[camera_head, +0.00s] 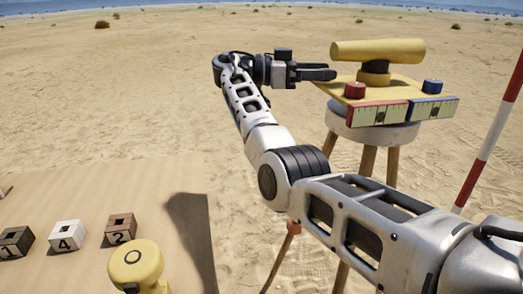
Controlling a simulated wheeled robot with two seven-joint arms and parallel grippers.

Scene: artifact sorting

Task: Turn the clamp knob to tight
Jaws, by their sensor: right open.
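A yellow surveying instrument with a telescope tube (378,50) stands on a round white tripod head (374,131). Its plate carries a red knob (354,90) at the left and a blue knob (432,86) at the right. Below them are a red-framed scale (380,115) and a blue-framed scale (431,108); their markings are too small to read. I cannot tell which knob is the clamp knob. My right gripper (332,73) is open and empty, with its fingertips just left of the plate, near the red knob. My left gripper is out of view.
My right arm crosses in front of the tripod. A tan table (170,180) at lower left holds numbered blocks (68,236) and a yellow rounded object (135,265) at the bottom edge. A red-and-white pole (488,135) leans at the right. Open sand surrounds the tripod.

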